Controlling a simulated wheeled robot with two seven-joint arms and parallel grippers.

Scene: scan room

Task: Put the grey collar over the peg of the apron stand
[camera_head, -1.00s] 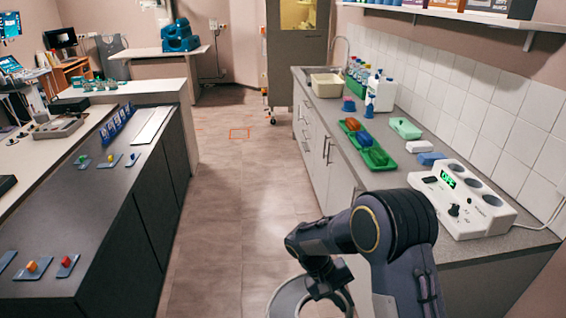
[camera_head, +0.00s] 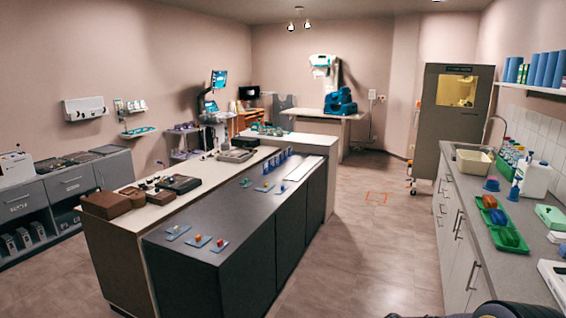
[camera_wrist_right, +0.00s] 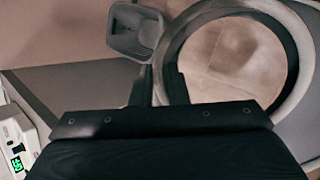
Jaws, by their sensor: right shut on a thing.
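The grey collar, a large light-grey ring (camera_wrist_right: 304,60), fills the right of the right wrist view, with floor showing through its hole. My right gripper (camera_wrist_right: 158,76) is shut on the ring's near-left rim. The head view does not show the ring or this gripper; only a dark piece of my arm shows at its bottom edge. My left gripper is not in view. I cannot make out the apron stand's peg for certain; a small grey shape (camera_head: 284,102) stands by the far wall, too small to identify.
A dark-fronted island counter (camera_head: 225,215) stands left of centre. A worktop with green trays (camera_head: 500,222) runs along the right. A grey scoop-shaped part (camera_wrist_right: 135,32) shows beside the ring.

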